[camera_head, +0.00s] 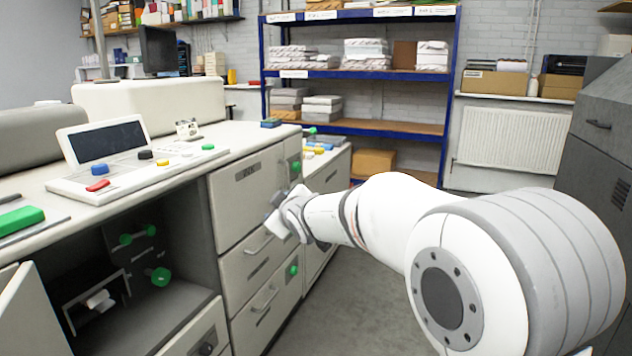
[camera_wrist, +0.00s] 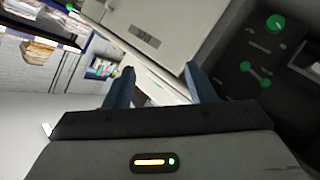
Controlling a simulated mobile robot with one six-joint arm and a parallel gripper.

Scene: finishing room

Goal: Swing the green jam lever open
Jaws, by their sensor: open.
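A two-lobed green handle (camera_head: 126,239) sits on the dark inner wall of the open machine compartment, at the lower left in the head view. A round green knob (camera_head: 160,277) sits below it. The wrist view, strongly tilted, shows a two-lobed green handle (camera_wrist: 246,67) and a round green knob (camera_wrist: 275,23) on a dark panel at the right. Which one is the jam lever I cannot read from the labels. My gripper (camera_wrist: 160,88) is open and empty, apart from both. In the head view my gripper (camera_head: 274,212) is in front of the pale drawer fronts, right of the compartment.
The compartment's open door (camera_head: 32,315) juts out at the lower left. Drawers with bar handles (camera_head: 264,300) stand right of the opening. A control console (camera_head: 125,165) lies on the machine top. Grey floor (camera_head: 345,300) is clear before the blue shelving (camera_head: 355,125).

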